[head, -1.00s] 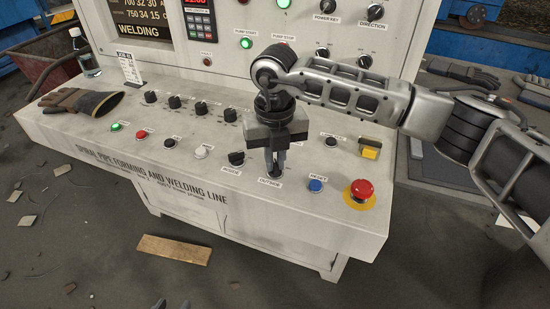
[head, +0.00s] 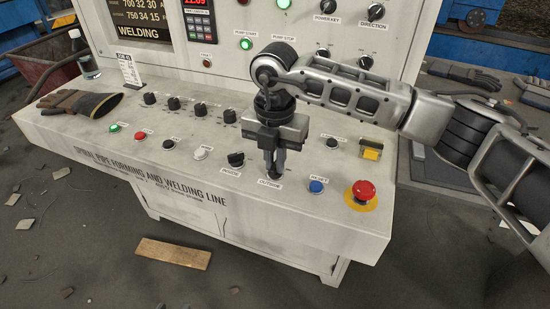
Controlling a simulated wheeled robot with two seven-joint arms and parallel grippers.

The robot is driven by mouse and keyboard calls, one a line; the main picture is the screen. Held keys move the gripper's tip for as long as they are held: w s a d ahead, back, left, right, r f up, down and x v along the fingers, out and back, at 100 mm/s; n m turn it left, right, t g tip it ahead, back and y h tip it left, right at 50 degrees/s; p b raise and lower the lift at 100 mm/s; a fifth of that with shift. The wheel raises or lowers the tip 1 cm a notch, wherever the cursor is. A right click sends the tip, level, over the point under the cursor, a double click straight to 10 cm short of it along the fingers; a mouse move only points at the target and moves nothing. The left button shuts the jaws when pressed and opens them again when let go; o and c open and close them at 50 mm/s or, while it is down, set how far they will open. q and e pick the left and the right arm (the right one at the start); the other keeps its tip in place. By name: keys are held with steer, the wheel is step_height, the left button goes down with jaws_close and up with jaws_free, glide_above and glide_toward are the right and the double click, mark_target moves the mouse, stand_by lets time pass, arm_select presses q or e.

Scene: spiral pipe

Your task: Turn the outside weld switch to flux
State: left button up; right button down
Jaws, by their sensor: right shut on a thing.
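The outside weld switch sits on the sloped console top just above the OUTSIDE label (head: 269,183). My right gripper (head: 272,170) points down onto it from above, its fingers shut on the switch. The fingers hide most of the switch, so its pointer direction cannot be read. The black inside switch (head: 236,159) is just to its left, apart from the gripper. My left gripper is not in view.
A blue reset button (head: 316,186) and a red emergency stop (head: 362,190) lie to the right. Several knobs and buttons line the left side. Work gloves (head: 85,102) rest at the console's left end. A wooden plank (head: 174,253) lies on the floor.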

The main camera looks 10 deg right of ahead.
steer(key=shift+r, duration=0.15)
steer(key=c, duration=1.5)
jaws_free()
step_height(320, 180, up, 16)
steer(key=b, duration=0.1)
